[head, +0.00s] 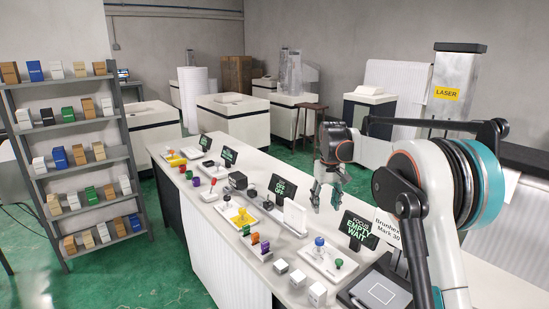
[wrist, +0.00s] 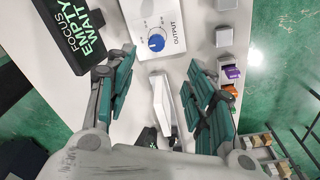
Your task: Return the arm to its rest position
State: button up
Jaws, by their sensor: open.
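My gripper (head: 329,194) hangs over the far side of the long white bench (head: 236,258) in the head view, at the end of my raised arm. In the wrist view my gripper (wrist: 165,95) shows two teal-padded fingers spread wide apart, with nothing held between them. Below the fingers the wrist view shows a white upright panel (wrist: 161,103) and a white output box (wrist: 153,26) with a blue knob. I cannot tell the exact height of the fingers above the bench.
A dark sign (head: 358,231) reading "FOCUS EMPTY WAIT" stands close to the gripper. Several small blocks, trays and knobs cover the bench. A shelf of coloured boxes (head: 79,157) stands at the left. A laser column (head: 452,88) stands at the right. Green floor is open at the lower left.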

jog(key=s+r+t, duration=0.1)
jog(key=s+r, duration=0.3)
jog(key=s, duration=0.4)
jog(key=s+r+m+t, duration=0.1)
jog(key=s+r, duration=0.3)
jog(key=s, duration=0.3)
jog(key=s+r+t, duration=0.1)
jog(key=s+r, duration=0.3)
jog(key=s, duration=0.4)
jog(key=s+f+t, duration=0.1)
jog(key=s+f, duration=0.3)
jog(key=s, duration=0.6)
jog(key=s+f+m+t, duration=0.1)
jog(key=s+f+t, duration=0.1)
jog(key=s, duration=0.9)
jog(key=shift+s+a+f, duration=0.15)
jog(key=shift+s+f, duration=0.1)
jog(key=shift+f, duration=0.65)
